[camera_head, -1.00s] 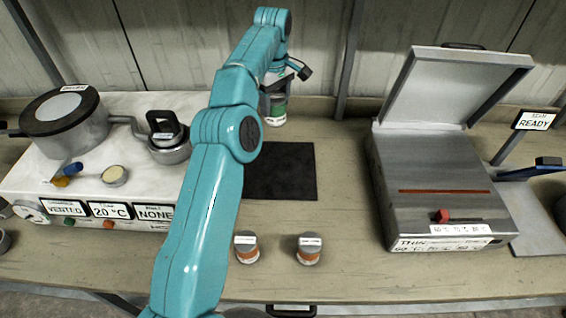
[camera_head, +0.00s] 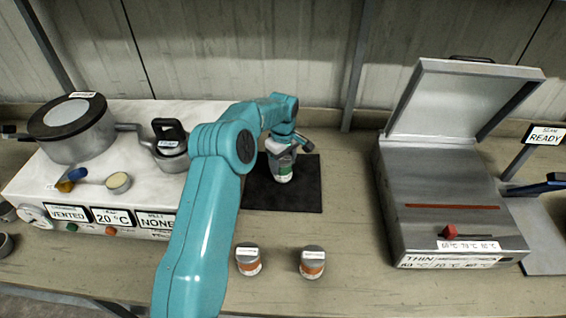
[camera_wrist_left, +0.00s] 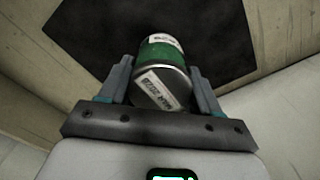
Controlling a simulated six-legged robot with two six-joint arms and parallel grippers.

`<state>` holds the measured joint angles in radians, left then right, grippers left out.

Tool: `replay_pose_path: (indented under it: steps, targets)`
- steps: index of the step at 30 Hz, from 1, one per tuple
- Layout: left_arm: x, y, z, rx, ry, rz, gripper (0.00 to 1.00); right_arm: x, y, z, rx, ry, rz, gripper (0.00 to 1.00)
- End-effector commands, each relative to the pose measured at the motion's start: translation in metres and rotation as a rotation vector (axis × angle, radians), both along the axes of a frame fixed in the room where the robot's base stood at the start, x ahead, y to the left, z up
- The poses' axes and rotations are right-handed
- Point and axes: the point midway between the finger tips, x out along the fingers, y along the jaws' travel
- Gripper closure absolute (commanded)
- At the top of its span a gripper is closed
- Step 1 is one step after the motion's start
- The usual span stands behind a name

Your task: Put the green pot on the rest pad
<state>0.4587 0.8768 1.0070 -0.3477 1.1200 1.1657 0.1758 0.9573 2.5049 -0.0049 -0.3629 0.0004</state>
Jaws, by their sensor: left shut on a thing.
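The green pot (camera_head: 284,170) is a small metal can with a green band and white labels. My left gripper (camera_head: 281,152) is shut on it, over the black rest pad (camera_head: 300,196) in the head view. In the left wrist view the pot (camera_wrist_left: 165,60) sits between the two fingers of the gripper (camera_wrist_left: 163,88), with the dark pad (camera_wrist_left: 215,25) beyond it. I cannot tell whether the pot's base touches the pad. My right gripper is not in view.
Two orange-banded pots (camera_head: 248,261) (camera_head: 312,262) stand near the front of the bench. A white-topped unit (camera_head: 130,185) with a large lidded vessel (camera_head: 72,128) is on the left. An open-lidded metal press (camera_head: 440,200) stands on the right.

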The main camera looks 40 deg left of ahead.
Motion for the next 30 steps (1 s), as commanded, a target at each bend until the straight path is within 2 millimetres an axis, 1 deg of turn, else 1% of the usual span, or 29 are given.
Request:
replay_pose_path:
  steps: [1, 3, 10, 15, 16, 17, 18, 26, 29, 30]
  targets:
    - [0.000, 0.000, -0.005, -0.001, 0.002, 0.000, 0.72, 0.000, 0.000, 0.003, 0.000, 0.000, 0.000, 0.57]
    - [0.001, 0.000, -0.010, 0.000, -0.001, 0.000, 0.72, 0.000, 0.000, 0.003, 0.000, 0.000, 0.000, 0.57]
    - [0.001, 0.000, -0.011, 0.001, -0.001, 0.000, 0.72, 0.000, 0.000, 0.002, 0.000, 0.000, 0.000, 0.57]
    - [0.002, 0.000, -0.017, 0.000, -0.001, 0.000, 0.73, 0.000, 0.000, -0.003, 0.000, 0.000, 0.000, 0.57]
    - [0.001, 0.000, -0.015, 0.000, 0.000, -0.001, 0.27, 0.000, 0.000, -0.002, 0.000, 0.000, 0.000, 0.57]
    - [0.001, 0.000, -0.015, 0.000, 0.000, -0.001, 0.18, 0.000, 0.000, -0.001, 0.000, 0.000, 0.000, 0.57]
    - [0.001, 0.000, -0.015, 0.000, 0.000, -0.001, 0.12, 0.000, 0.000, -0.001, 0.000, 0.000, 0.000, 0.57]
    - [0.001, 0.000, -0.014, 0.000, 0.000, 0.000, 0.12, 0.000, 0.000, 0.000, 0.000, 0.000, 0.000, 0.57]
    - [0.001, 0.000, -0.007, 0.000, -0.001, 0.000, 0.12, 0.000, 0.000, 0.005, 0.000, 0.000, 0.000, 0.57]
    - [0.001, 0.000, -0.005, 0.002, -0.002, -0.001, 0.12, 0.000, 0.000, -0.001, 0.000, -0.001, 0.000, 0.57]
